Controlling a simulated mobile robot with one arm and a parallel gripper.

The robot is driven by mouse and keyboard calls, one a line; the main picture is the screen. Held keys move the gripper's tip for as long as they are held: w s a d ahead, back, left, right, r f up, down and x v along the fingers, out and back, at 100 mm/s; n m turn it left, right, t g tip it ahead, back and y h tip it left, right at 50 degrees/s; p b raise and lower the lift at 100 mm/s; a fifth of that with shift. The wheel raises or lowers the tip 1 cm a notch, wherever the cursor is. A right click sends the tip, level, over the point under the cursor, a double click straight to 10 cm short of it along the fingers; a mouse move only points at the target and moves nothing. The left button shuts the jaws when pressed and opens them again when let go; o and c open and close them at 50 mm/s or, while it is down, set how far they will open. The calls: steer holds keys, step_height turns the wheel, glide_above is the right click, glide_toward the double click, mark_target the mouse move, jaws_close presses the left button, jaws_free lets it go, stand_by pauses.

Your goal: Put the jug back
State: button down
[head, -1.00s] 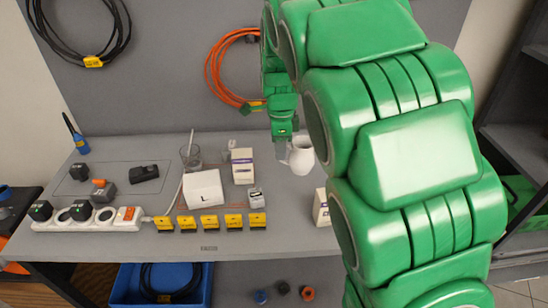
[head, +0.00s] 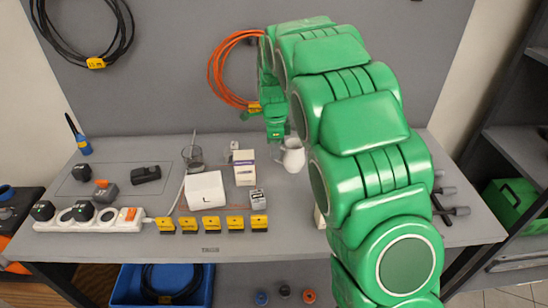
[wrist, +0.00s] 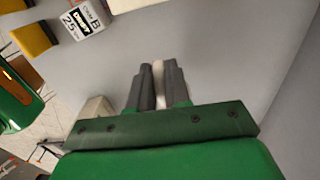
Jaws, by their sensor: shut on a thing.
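The white jug (head: 293,158) is upright towards the back of the grey table, right of the small white boxes. My gripper (head: 279,138) is at the jug's left side and is shut on it, apparently by the handle. In the wrist view my gripper's dark fingers (wrist: 158,88) stand close together with a narrow white strip, likely part of the jug, between them. The rest of the jug is hidden there. I cannot tell whether the jug's base touches the table.
Yellow tags (head: 211,225) line the front. A power strip (head: 88,222) lies at left. My arm covers the table's right part.

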steer(key=shift+w+a+f, duration=0.1)
steer(key=shift+w+f, duration=0.1)
steer(key=shift+f, duration=0.55)
steer(key=shift+w+f, duration=0.25)
steer(key=shift+f, duration=0.5)
steer(key=shift+w+a+f, duration=0.1)
steer(key=shift+w+f, duration=0.1)
steer(key=shift+f, duration=0.55)
steer(key=shift+f, duration=0.15)
steer(key=c, duration=1.1)
jaws_free()
step_height(320, 180, up, 12)
steer(key=shift+r, duration=0.2)
